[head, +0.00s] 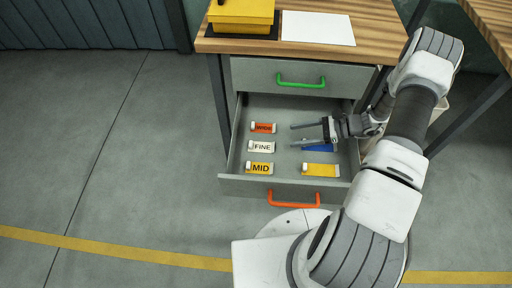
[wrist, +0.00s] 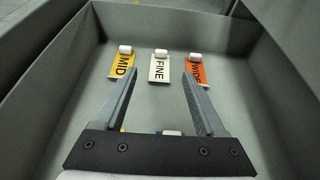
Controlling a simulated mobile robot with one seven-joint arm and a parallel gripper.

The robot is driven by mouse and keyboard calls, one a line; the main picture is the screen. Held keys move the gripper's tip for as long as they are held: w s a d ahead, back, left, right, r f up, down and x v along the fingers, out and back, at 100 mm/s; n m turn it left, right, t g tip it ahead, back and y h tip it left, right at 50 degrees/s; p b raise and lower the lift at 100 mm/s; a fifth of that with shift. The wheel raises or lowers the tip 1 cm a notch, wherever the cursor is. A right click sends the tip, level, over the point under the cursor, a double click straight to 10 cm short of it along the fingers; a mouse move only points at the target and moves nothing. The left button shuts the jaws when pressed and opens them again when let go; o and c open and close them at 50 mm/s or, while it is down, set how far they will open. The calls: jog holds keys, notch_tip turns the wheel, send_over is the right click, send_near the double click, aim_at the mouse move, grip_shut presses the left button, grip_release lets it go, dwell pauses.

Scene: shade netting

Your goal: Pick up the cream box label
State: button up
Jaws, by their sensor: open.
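The cream label (head: 261,147), marked FINE, lies flat in the left part of the open drawer. It lies between the orange WIDE label (head: 263,128) and the yellow MID label (head: 260,168). In the wrist view the cream label (wrist: 159,67) is in the middle, beyond my fingertips and roughly centred between them. My gripper (head: 293,135) is open and empty over the drawer, to the right of the labels. In the wrist view my gripper (wrist: 160,76) has its two fingers well apart, neither seen touching a label.
The open drawer (head: 234,183) has grey walls around the labels and an orange handle (head: 294,202). A blue piece (head: 319,147) and a yellow piece (head: 320,170) lie at its right, the blue one partly hidden by my gripper. A closed drawer with a green handle (head: 300,80) sits above.

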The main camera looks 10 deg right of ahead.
jog(key=shift+a+f, duration=0.3)
jog(key=shift+f, duration=0.1)
jog(key=b, duration=0.2)
send_near(250, 143)
jog(key=x, duration=0.4)
jog(key=shift+s+a+r, duration=0.15)
jog(key=shift+a, duration=0.15)
jog(key=x, duration=0.2)
jog(key=b+x, duration=0.1)
jog(key=x, duration=0.2)
jog(key=shift+f+b, duration=0.3)
jog(key=shift+d, duration=0.1)
jog(key=shift+c, duration=0.3)
grip_shut()
